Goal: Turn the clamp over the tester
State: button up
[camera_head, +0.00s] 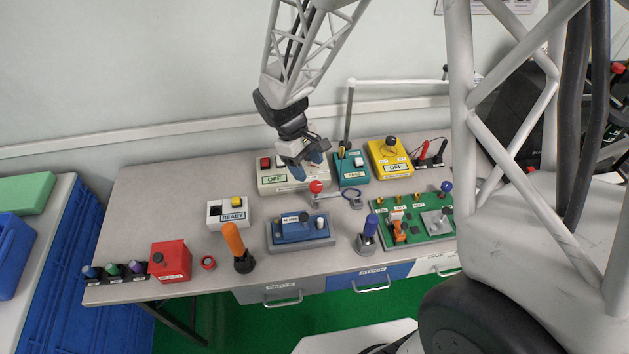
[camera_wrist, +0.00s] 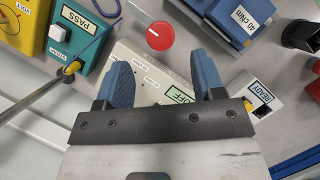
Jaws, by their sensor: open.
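The clamp's red round knob (camera_head: 316,187) sits on a thin light bar, just behind the blue tester and in front of the beige OFF box. The knob (camera_wrist: 160,35) shows from above in the wrist view, just beyond my fingertips. The blue tester (camera_head: 303,227), labelled 40 cNm in the wrist view (camera_wrist: 240,18), lies in a grey cradle; the knob is beside it, not above it. My gripper (camera_head: 305,171) is open and empty over the OFF box, with its blue fingers (camera_wrist: 163,75) apart. The clamp's pivot is not clear.
The OFF box (camera_head: 275,181) lies below my gripper. The teal PASS box (camera_head: 352,170) and yellow box (camera_head: 389,158) stand right of it. A white READY box (camera_head: 228,213) is left. An orange handle (camera_head: 234,240) and purple-topped handle (camera_head: 369,228) stand upright near the front edge.

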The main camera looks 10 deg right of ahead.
aim_at(316, 185)
jog(key=shift+x, duration=2.9)
jog(key=shift+c, duration=0.3)
jog(key=c, duration=0.8)
jog(key=shift+c, duration=0.2)
